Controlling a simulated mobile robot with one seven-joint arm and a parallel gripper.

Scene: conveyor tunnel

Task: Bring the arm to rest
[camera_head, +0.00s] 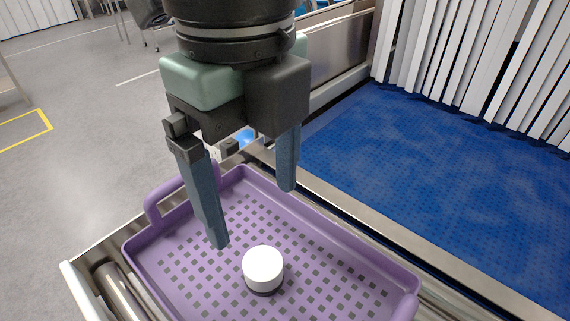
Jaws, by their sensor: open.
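My gripper (252,218) hangs from the top middle of the view, above the far part of a purple tray. Its two blue-grey fingers are spread apart with nothing between them. The upper part of my arm runs out of view at the top.
The purple tray (345,244) with a perforated floor sits on metal rollers (122,290). A white round item with a dark base (263,268) stands in it, close to the fingers. A blue conveyor belt (420,150) lies to the right, with white strip curtains (480,60) behind it.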

